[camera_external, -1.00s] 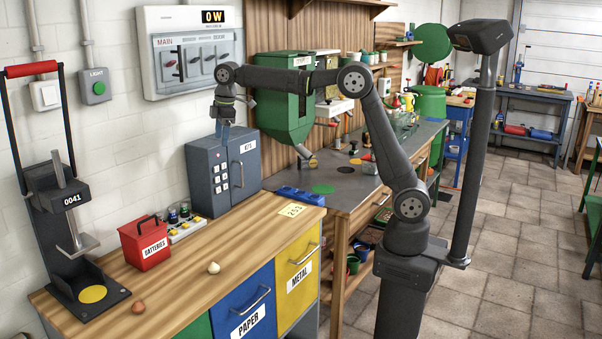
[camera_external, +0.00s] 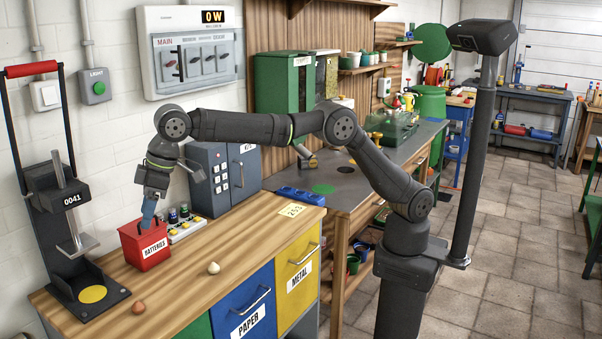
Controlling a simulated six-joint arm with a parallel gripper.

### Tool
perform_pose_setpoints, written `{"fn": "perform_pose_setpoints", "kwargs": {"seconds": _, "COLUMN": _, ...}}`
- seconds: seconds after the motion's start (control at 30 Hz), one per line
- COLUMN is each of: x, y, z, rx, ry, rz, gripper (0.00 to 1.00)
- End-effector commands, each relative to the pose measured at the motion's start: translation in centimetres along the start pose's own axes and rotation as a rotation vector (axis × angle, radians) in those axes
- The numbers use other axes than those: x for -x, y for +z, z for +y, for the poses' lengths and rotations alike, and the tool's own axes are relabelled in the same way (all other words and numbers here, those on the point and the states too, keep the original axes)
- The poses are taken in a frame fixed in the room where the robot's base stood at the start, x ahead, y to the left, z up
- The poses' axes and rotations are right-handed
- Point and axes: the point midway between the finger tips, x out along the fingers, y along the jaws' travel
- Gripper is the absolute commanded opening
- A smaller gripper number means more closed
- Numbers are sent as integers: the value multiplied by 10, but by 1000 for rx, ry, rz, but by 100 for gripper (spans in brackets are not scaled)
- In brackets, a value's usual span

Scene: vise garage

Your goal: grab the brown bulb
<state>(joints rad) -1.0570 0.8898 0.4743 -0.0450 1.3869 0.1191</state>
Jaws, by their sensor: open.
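A small brown bulb (camera_external: 138,307) lies on the wooden worktop (camera_external: 185,285) near its front left. A pale, cream bulb (camera_external: 213,268) lies farther right on the same top. My gripper (camera_external: 149,222) points down above the red batteries box (camera_external: 146,245), behind and above the brown bulb and apart from it. Its jaws are open and partly overlap the box in the view, and nothing shows between them. I cannot tell whether they touch the box or its handle.
The black press marked 0041 (camera_external: 108,291) with a yellow disc stands left of the brown bulb. A button strip (camera_external: 187,228) and the grey key cabinet (camera_external: 222,177) stand behind. The worktop between the two bulbs is clear.

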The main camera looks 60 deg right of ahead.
Motion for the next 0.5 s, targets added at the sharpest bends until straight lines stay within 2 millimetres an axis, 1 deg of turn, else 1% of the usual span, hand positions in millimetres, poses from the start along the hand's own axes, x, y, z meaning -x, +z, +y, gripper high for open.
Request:
{"fn": "perform_pose_setpoints", "kwargs": {"seconds": 0.03, "x": -9, "y": 5, "z": 3, "rx": -3, "ry": 2, "rz": -4, "gripper": 57}}
{"fn": "perform_pose_setpoints", "kwargs": {"seconds": 0.37, "x": -77, "y": 33, "z": 4, "rx": -2, "ry": 2, "rz": -4, "gripper": 57}}
{"fn": "perform_pose_setpoints", "kwargs": {"seconds": 0.5, "x": -94, "y": 38, "z": 4, "rx": -2, "ry": 2, "rz": -2, "gripper": 57}}
